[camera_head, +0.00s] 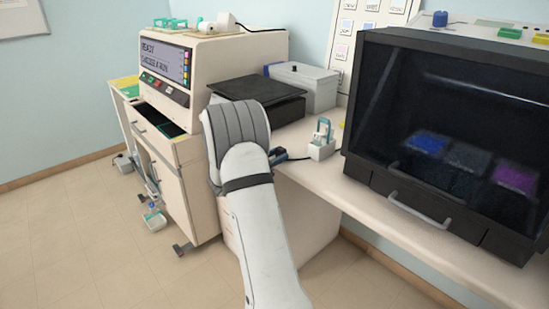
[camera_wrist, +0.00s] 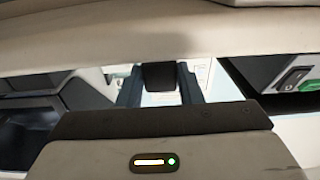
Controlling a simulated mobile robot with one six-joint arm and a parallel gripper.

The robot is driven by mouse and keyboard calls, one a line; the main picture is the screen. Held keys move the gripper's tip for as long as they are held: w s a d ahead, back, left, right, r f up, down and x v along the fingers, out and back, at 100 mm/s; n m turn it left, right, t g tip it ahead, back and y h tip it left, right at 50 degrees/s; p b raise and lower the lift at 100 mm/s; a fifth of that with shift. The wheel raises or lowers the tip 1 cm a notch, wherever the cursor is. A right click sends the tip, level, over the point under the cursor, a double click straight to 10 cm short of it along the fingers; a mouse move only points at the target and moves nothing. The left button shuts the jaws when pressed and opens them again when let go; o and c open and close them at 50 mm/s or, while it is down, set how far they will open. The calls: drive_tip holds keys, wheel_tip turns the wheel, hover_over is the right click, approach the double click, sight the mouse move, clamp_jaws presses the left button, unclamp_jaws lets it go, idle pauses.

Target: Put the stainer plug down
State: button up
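A dark block, which looks like the stainer plug (camera_wrist: 158,76), sits between the two dark blue-grey fingers of my gripper (camera_wrist: 160,88) in the wrist view. It fills the gap between them, so my gripper looks shut on it. In the head view my arm hides most of the gripper. A small dark piece (camera_head: 278,156) shows at the arm's right side by the counter edge; I cannot tell whether it is finger or plug. The stainer (camera_head: 190,70), a cream machine with a lit "READY" screen, stands behind my arm at left.
A panel with a black switch (camera_wrist: 296,78) is at the right in the wrist view. A small rack with a blue handle (camera_head: 321,142) stands on the counter (camera_head: 335,180). A dark-fronted cabinet (camera_head: 450,130) fills the right. A grey lidded box (camera_head: 303,85) stands behind.

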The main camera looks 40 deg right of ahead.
drive_tip(key=o, duration=0.4)
drive_tip(key=shift+o, duration=0.2)
